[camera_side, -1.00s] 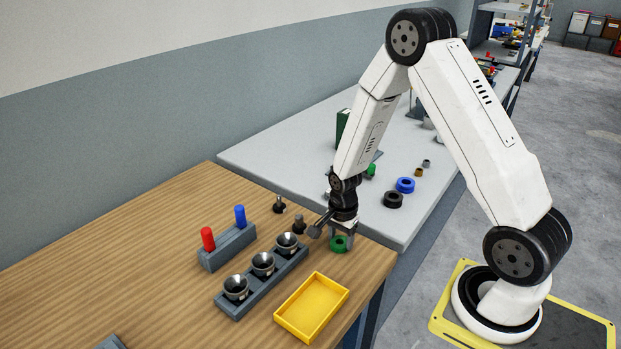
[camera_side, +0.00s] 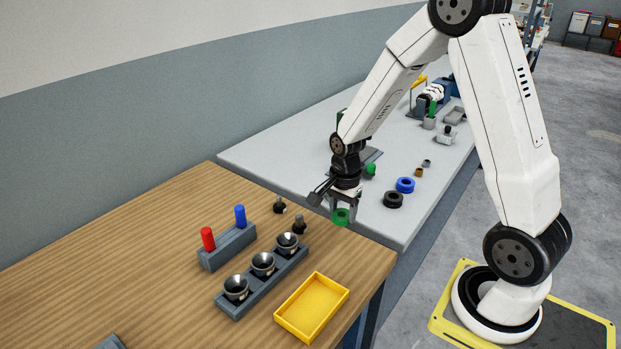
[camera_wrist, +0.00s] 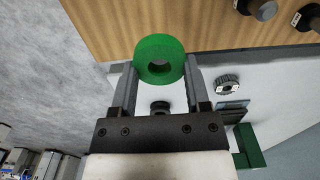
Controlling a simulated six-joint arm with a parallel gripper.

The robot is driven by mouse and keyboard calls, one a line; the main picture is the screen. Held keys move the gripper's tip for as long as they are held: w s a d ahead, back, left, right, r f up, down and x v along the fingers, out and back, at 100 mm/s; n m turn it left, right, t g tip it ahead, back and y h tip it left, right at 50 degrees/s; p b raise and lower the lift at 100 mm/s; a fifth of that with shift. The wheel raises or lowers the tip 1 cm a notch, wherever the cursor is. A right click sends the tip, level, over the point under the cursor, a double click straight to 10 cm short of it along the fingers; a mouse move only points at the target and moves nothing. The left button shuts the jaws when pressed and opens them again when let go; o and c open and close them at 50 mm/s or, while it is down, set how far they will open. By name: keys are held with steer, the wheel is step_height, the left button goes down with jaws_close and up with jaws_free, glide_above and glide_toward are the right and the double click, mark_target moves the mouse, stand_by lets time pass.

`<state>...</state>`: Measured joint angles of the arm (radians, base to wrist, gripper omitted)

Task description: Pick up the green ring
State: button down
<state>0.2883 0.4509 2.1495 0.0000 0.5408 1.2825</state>
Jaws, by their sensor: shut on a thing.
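The green ring (camera_side: 341,217) is held between the fingertips of my gripper (camera_side: 343,208), up off the wooden table in the side view. In the wrist view the green ring (camera_wrist: 160,59) sits between the two finger ends of my gripper (camera_wrist: 160,72), with a finger on each side and its hole showing. My gripper is shut on it.
The wooden table (camera_side: 120,270) carries a yellow tray (camera_side: 312,306), a grey holder with several metal cups (camera_side: 263,264), and a grey block (camera_side: 228,249) with red and blue pegs. Two dark knobbed pieces stand behind. The grey bench holds a blue ring (camera_side: 405,185) and black ring (camera_side: 393,200).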

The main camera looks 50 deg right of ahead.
steer(key=shift+r, duration=0.6)
steer(key=shift+w, duration=0.15)
steer(key=shift+w+d+r, duration=0.15)
steer(key=shift+w+d, duration=0.15)
steer(key=shift+w, duration=3.25)
steer(key=shift+w+d+r, duration=0.2)
steer(key=shift+w+d, duration=0.05)
steer(key=shift+w, duration=3.25)
steer(key=shift+w+d+r, duration=0.15)
steer(key=shift+w+d, duration=0.15)
steer(key=shift+w, duration=3.25)
steer(key=shift+f, duration=0.15)
steer(key=shift+f, duration=2.55)
steer(key=shift+f, duration=1.2)
